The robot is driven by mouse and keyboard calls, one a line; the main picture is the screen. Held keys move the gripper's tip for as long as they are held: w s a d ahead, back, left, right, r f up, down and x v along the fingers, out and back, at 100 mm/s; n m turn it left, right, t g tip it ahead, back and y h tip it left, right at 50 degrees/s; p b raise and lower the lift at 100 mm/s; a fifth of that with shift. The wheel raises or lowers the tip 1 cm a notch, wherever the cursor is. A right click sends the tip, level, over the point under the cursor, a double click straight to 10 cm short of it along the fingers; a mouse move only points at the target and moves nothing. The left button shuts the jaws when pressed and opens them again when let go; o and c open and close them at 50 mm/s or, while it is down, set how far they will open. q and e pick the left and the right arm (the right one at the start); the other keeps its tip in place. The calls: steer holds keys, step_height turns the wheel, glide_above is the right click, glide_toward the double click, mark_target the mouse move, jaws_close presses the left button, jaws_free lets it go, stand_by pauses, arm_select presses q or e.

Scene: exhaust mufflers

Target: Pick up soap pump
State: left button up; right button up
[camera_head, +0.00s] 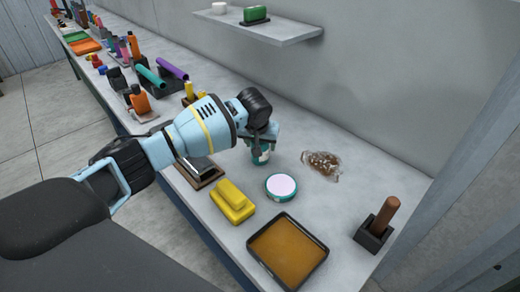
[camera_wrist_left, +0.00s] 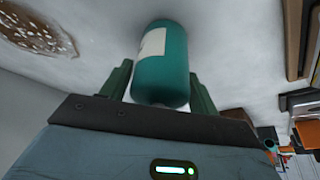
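The head of the pump is hidden by the gripper. My right gripper is in neither view.
A shelf (camera_head: 285,32) juts from the wall.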

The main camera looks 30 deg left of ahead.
arm_select(q)
steer(key=c, duration=0.8)
steer(key=shift+r, duration=0.1)
step_height(320, 180, up, 9)
steer(key=shift+f+p, duration=0.1)
steer(key=shift+p, duration=0.25)
steer(key=shift+d+r, duration=0.1)
steer(key=shift+r, duration=0.4)
